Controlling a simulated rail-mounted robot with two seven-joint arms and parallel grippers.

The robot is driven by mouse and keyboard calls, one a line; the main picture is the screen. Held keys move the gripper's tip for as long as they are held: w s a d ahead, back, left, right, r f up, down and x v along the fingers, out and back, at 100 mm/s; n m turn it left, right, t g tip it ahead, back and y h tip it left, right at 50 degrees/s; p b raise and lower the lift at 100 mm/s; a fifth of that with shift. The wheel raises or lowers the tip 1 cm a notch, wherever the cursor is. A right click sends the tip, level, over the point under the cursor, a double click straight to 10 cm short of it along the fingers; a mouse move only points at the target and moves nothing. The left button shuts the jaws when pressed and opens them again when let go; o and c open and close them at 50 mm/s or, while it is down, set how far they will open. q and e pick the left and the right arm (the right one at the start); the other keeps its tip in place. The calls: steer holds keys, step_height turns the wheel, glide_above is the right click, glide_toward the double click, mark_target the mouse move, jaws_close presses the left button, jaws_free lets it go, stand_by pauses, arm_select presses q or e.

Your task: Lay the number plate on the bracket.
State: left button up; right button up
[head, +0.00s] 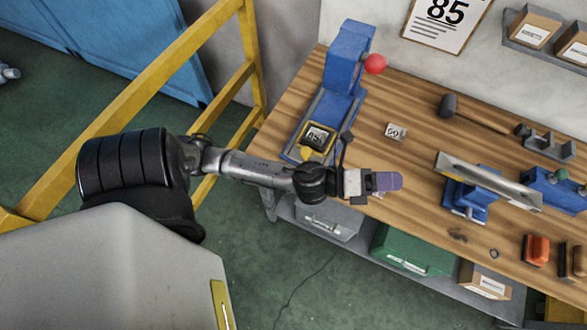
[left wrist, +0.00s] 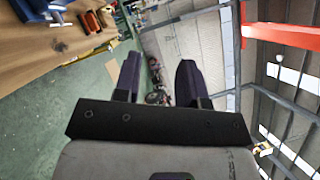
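A small dark number plate (head: 317,136), which seems to read 85, lies in the yellow-edged bed of the blue press (head: 346,58) on the bench. A second small light plate (head: 397,131) with digits lies flat to its right. A long silver bar (head: 487,180) rests on blue supports further right; I cannot tell which part is the bracket. My left gripper (head: 387,181) hangs over the bench's front edge, right of the press and apart from both plates. In the left wrist view its two dark fingers (left wrist: 157,80) are apart with nothing between them. My right gripper is not seen.
On the wooden bench (head: 420,207) lie a mallet (head: 449,106), a grey slotted holder (head: 546,145) and an orange block (head: 536,250). A yellow rail (head: 150,92) stands left. Bins, including a green one (head: 403,249), sit below. A sign (head: 443,20) shows 85.

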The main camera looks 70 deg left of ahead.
arm_select(q)
steer(key=s+a+f+n+g+y, duration=0.35)
steer(key=f+n+y, duration=0.4)
steer(key=n, duration=0.55)
steer(key=s+d+f+n+g, duration=0.1)
steer(key=s+f+n+g, duration=0.5)
steer(key=s, duration=0.2)
steer(key=s+d+f+n+g, duration=0.1)
steer(key=s+f+n+g, duration=0.4)
steer(key=s, duration=0.4)
steer(key=shift+f+n+g, duration=0.35)
steer(key=shift+f+n, duration=0.15)
steer(key=shift+n, duration=0.1)
steer(key=shift+h, duration=0.25)
